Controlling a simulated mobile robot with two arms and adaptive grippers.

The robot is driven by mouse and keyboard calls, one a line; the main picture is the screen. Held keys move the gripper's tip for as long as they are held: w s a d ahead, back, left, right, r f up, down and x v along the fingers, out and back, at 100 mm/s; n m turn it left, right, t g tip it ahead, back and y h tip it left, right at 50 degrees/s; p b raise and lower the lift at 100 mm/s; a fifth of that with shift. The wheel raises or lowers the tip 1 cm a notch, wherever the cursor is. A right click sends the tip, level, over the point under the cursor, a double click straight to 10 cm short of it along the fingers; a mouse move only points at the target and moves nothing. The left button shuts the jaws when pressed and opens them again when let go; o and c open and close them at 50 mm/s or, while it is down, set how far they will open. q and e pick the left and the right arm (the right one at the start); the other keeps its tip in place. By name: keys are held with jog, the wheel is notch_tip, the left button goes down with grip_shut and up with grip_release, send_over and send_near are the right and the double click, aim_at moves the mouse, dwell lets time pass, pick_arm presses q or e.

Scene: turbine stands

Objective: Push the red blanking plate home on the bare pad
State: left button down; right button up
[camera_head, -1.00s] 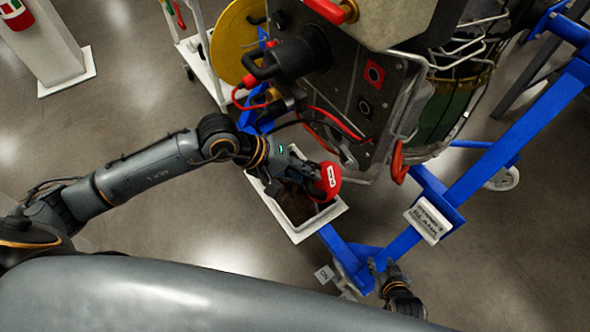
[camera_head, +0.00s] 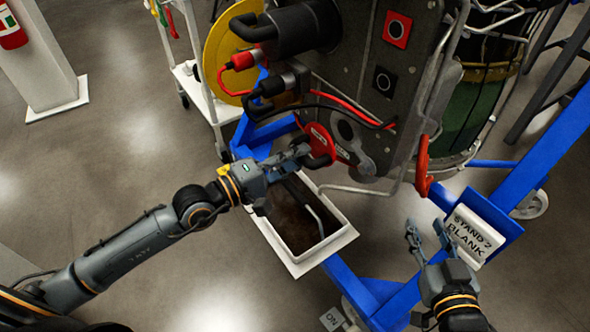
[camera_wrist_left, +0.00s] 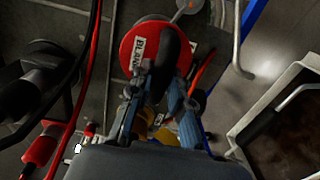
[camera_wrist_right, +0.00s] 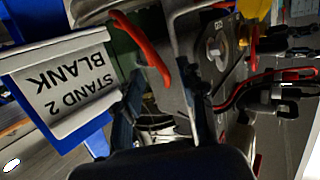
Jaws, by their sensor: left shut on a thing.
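The red blanking plate (camera_head: 320,142) is a round red disc with a white label and a dark handle. My left gripper (camera_head: 302,158) is shut on its handle, and the plate is close to the lower part of the grey panel (camera_head: 345,85). In the left wrist view the plate (camera_wrist_left: 136,48) faces me between the fingertips (camera_wrist_left: 158,80), its label reading "BLANK". Whether it touches the panel I cannot tell. The bare pad is not clearly made out; a grey pad-like fitting (camera_head: 352,150) shows beside the plate. My right gripper (camera_head: 428,232) is open and empty.
A white sign reading "STAND 2 BLANK" (camera_head: 475,232) is on the blue stand (camera_head: 530,165), close to my right gripper. A white-rimmed bin (camera_head: 325,247) stands below the plate. Red and black cables (camera_head: 340,100) cross the panel. A red hook-shaped handle (camera_head: 422,165) hangs at right.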

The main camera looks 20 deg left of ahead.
aim_at(317, 146)
pick_arm(q)
jog(key=shift+w, duration=0.25)
jog(key=shift+x, duration=2.15)
pick_arm(e)
jog(key=shift+s+d+f+g+h, duration=0.2)
jog(key=shift+s+f+g+h, duration=0.15)
jog(key=shift+f+g, duration=0.2)
pick_arm(q)
jog(key=shift+d, duration=0.1)
pick_arm(e)
jog(key=shift+r+t, duration=0.2)
jog(key=shift+t, duration=0.05)
pick_arm(q)
jog(key=shift+w+d, duration=0.35)
jog(key=shift+w, duration=0.2)
pick_arm(e)
jog(key=shift+w+a+r, duration=0.15)
jog(key=shift+w+r, duration=0.05)
jog(key=shift+r, duration=0.2)
jog(key=shift+r+t, duration=0.15)
jog(key=shift+t, duration=0.15)
